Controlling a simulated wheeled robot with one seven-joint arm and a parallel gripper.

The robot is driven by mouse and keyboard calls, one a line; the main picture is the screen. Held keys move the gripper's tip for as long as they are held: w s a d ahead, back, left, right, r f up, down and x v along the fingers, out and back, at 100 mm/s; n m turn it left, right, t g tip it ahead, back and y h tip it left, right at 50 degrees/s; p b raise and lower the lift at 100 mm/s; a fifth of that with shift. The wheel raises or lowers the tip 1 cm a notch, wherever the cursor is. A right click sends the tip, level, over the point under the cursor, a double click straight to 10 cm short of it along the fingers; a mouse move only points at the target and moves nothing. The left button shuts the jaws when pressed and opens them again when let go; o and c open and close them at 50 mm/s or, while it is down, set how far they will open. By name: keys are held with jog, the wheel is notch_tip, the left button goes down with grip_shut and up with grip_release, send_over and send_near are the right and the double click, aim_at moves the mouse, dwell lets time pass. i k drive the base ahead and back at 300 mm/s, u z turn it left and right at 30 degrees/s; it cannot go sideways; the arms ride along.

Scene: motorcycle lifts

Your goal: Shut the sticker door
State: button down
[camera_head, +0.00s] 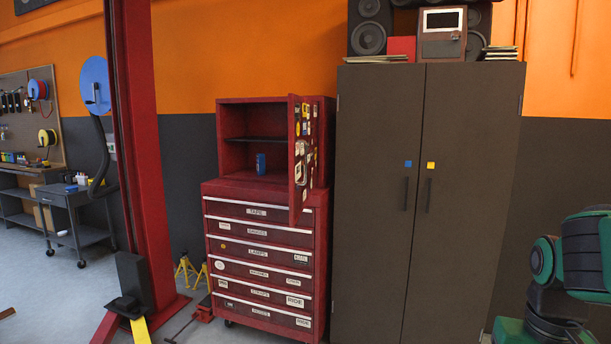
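The sticker door (300,150) is a narrow red panel covered in stickers, on the upper part of a red tool cabinet (224,145). It stands open, swung outward on the right side of the cabinet and seen nearly edge-on. The open compartment holds a dark shelf and a small blue object (261,164) on its floor. My arm shows as green and black links at the lower right edge. My gripper is not in view.
A tall dark two-door cabinet (375,250) stands shut just right of the tool cabinet, with speakers on top. A red lift post (142,160) rises at the left. Yellow jack stands (187,268) and a red floor jack (204,310) sit between them. Grey floor shows at left.

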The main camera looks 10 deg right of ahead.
aim_at(303, 111)
jog(key=k, duration=0.6)
jog(key=z, duration=0.1)
jog(key=i, duration=1.45)
jog(key=u, duration=0.3)
